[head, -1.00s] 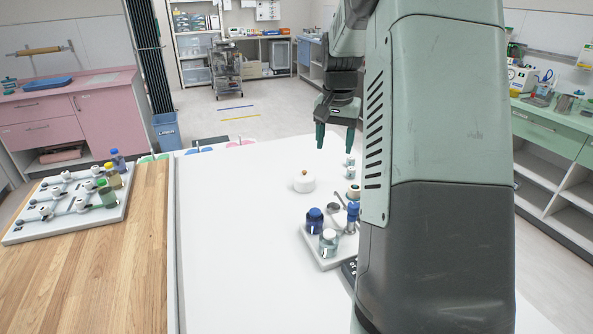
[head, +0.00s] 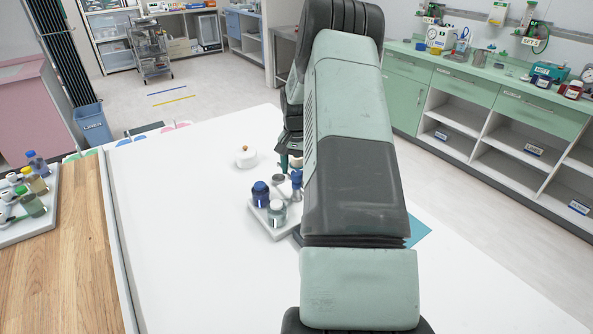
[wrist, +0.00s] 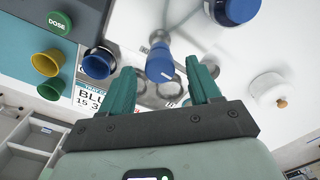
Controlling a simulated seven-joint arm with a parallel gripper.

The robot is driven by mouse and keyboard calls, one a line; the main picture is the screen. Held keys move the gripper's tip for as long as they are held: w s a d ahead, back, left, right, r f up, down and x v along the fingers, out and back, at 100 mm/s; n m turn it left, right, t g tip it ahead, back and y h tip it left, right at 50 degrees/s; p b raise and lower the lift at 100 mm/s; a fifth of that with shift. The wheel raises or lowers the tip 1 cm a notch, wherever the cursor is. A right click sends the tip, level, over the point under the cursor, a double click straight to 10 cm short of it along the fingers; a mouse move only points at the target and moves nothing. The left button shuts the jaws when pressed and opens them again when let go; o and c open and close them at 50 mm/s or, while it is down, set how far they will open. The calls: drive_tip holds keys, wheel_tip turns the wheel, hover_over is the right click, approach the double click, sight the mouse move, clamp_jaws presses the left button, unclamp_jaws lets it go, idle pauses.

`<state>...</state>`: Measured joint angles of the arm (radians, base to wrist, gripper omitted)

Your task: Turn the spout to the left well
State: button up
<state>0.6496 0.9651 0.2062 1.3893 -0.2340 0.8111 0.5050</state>
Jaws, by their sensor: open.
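In the wrist view a blue fitting (wrist: 159,64) with a pale grey stem lies between my gripper's (wrist: 168,80) two green fingers, apart from both as far as I can tell. I cannot make out which part of it is the spout. Round metal-rimmed wells (wrist: 171,89) show just behind it, partly hidden by the fingers. In the head view the blue fitting (head: 296,181) stands at the back right of a small light tray (head: 257,213), beside my arm. My gripper is open; my arm hides most of it in the head view.
Blue (wrist: 97,63) and yellow (wrist: 47,62) cups and a printed card (wrist: 91,97) show in the wrist view. The white tabletop left of the tray is clear.

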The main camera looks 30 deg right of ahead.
drive_tip(key=shift+f, duration=0.6)
clamp_jaws()
